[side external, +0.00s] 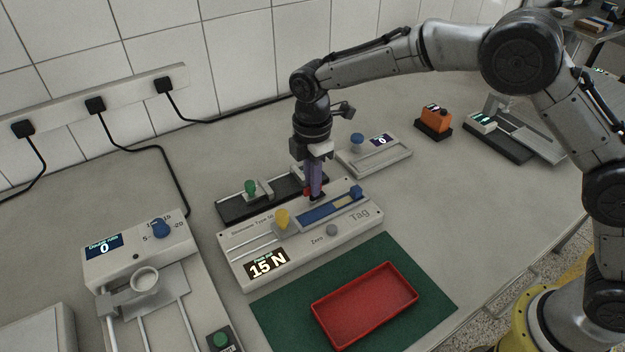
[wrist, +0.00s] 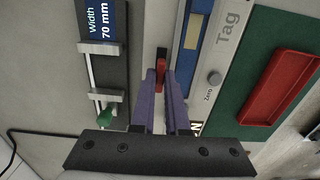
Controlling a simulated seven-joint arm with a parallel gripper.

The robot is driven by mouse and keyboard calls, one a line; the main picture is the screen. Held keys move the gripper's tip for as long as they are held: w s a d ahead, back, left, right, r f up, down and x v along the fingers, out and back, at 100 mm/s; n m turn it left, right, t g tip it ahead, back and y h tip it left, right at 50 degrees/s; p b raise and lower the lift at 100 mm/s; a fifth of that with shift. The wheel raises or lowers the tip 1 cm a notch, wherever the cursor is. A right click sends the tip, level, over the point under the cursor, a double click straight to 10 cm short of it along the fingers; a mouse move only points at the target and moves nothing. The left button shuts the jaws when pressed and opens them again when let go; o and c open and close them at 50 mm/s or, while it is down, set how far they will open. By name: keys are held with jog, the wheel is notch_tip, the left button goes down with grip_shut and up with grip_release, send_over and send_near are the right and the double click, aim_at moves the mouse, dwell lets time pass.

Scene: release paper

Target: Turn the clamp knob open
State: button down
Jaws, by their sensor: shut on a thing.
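My gripper (side external: 314,194) points down over the back edge of the white tester marked Tag (side external: 360,214), whose display reads 15 N. In the wrist view my purple fingers (wrist: 164,88) are shut on a small red knob (wrist: 160,68), which I take to be the clamp knob. The red knob (side external: 306,191) is mostly hidden behind the fingers in the side view. How far it is turned cannot be told.
Behind the tester lies a black width gauge (wrist: 103,18) reading 70 mm, with a green knob (wrist: 105,115). A red tray (side external: 345,310) lies on a green mat (side external: 275,321) in front. A white device with a blue dial (side external: 160,229) stands left.

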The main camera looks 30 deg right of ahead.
jog(key=shift+r, duration=0.15)
jog(key=c, duration=0.9)
grip_release()
notch_tip(320, 180, up, 14)
jog(key=shift+f, duration=0.15)
